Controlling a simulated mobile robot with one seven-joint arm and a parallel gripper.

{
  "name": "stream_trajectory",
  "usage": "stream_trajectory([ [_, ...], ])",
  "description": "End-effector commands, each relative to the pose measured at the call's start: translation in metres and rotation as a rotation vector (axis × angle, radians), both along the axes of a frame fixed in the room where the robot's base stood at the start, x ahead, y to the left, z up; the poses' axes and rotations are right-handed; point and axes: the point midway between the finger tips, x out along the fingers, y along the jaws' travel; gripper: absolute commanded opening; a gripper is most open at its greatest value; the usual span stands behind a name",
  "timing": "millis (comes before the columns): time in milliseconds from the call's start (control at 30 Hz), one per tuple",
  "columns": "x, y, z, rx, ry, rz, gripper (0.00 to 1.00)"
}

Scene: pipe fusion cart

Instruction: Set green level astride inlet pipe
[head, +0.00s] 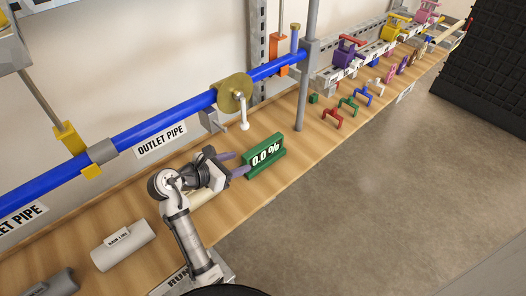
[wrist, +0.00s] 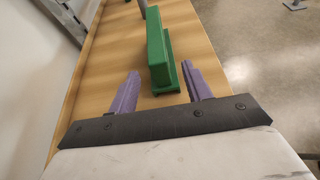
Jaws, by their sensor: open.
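The green level (head: 264,157), with a "0.0 %" face, stands upright on the wooden bench. My gripper (head: 240,163) is open just left of it, its purple fingers pointing at it. In the wrist view the green level (wrist: 158,45) lies ahead, its near end between and slightly beyond the open fingertips (wrist: 162,80); the right finger looks closer to it than the left. I cannot tell whether a finger touches it. A blue pipe (head: 140,133) runs along the wall above the bench; one label reads "OUTLET PIPE" and another, cut off at the left edge, ends in "ET PIPE" (head: 22,215).
A brass disc with a white handle (head: 232,93) sits on the pipe above the level. A grey post (head: 305,80) rises beyond the level. A "MAIN LINE" cylinder (head: 122,244) lies at the left. Coloured clamps (head: 348,103) stand farther along the bench (head: 225,225).

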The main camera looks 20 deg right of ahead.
Motion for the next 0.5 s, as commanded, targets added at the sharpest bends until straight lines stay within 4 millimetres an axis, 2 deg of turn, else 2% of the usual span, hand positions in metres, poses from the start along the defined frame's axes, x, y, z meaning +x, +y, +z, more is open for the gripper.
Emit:
stream_trajectory([
  [100, 0.006, -0.018, -0.007, 0.0, 0.001, -0.002, 0.49],
  [333, 0.012, -0.032, -0.013, 0.002, -0.001, 0.001, 0.49],
  [500, 0.019, -0.054, -0.021, 0.002, 0.001, 0.0, 0.49],
])
